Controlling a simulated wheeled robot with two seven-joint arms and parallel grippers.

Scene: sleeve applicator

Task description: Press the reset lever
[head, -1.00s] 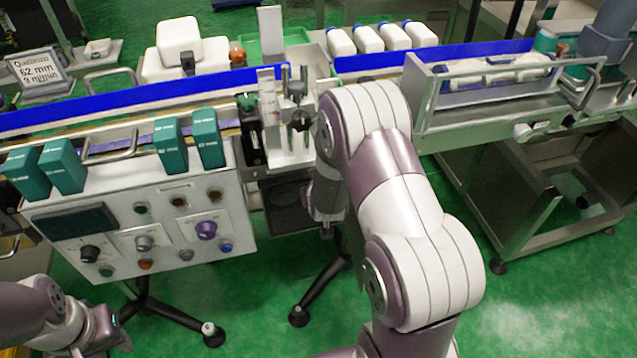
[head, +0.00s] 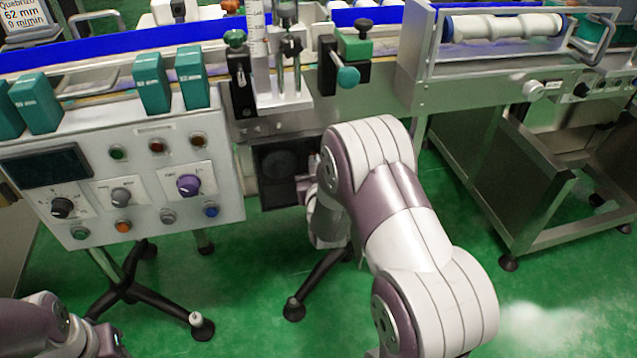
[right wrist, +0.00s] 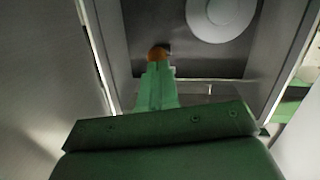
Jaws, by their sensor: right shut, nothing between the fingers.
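In the right wrist view a small orange knob (right wrist: 158,53), which looks like the tip of the reset lever, sits inside a dark recess. My right gripper (right wrist: 157,68) is shut and empty, its fingertips right at the knob and covering its lower part. I cannot tell whether they touch. In the head view my right gripper (head: 303,188) is at the mouth of the dark recess (head: 275,160) under the conveyor; the lever does not show there. My left gripper (head: 108,345) is at the bottom left, partly cut off, its fingers unclear.
A grey control panel (head: 130,205) with knobs and buttons stands left of the recess. Metal walls (right wrist: 105,60) flank my right gripper closely. Green and black clamps (head: 345,62) are above. A steel frame (head: 540,225) stands to the right, and tripod legs (head: 320,285) stand below.

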